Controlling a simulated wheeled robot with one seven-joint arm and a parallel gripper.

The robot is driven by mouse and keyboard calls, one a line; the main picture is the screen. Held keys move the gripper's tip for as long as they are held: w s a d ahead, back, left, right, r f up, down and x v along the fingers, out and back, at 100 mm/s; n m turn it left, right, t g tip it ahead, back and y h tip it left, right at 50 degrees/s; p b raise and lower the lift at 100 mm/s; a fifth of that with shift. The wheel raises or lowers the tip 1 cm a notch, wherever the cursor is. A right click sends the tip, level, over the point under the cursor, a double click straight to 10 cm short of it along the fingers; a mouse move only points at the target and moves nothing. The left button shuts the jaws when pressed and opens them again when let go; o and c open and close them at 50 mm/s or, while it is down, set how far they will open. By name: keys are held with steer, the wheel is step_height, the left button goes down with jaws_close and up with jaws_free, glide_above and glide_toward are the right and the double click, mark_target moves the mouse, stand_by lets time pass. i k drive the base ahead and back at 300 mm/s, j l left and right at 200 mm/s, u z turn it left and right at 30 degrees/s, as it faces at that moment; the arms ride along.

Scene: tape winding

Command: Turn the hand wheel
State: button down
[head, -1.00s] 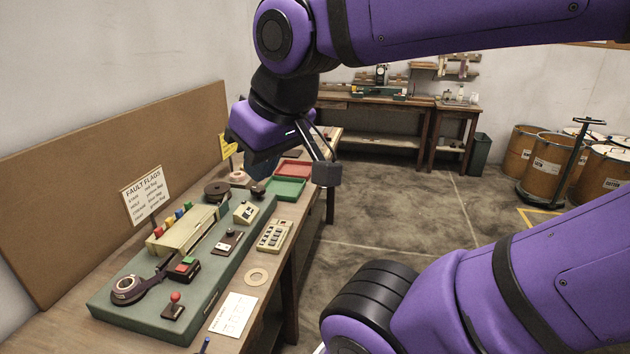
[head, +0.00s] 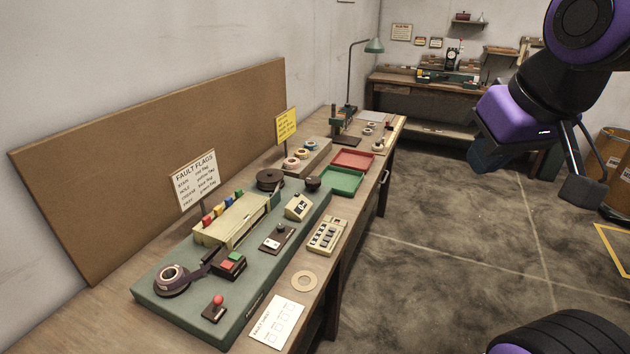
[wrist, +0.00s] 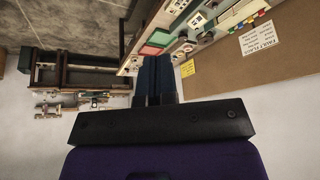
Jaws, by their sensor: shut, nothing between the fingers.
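A green winding machine base (head: 190,318) lies along the bench. At its far right end a small dark round knob (head: 312,184) stands up; it may be the hand wheel, but it is too small to be sure. A dark reel (head: 270,179) sits left of it, and a tape roll on a dark arm (head: 172,279) is at the near left end. My gripper (head: 486,158) hangs in the air over the floor, right of the bench and well apart from the machine. Its blue fingers (wrist: 153,78) are together and empty in the wrist view.
Green (head: 342,181) and red (head: 353,160) trays lie beyond the machine. A keypad box (head: 327,236), a loose ring (head: 304,281) and a paper card (head: 277,323) lie along the front edge. Floor right of the bench is clear.

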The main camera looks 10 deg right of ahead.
mark_target(312, 182)
steer(key=i+l+u, duration=0.25)
steer(key=i+l, duration=0.15)
steer(key=l, duration=0.2)
steer(key=i+l+u, duration=0.15)
steer(key=l, duration=0.15)
steer(key=i+l+u, duration=0.1)
steer(key=l, duration=0.25)
steer(key=i, duration=0.05)
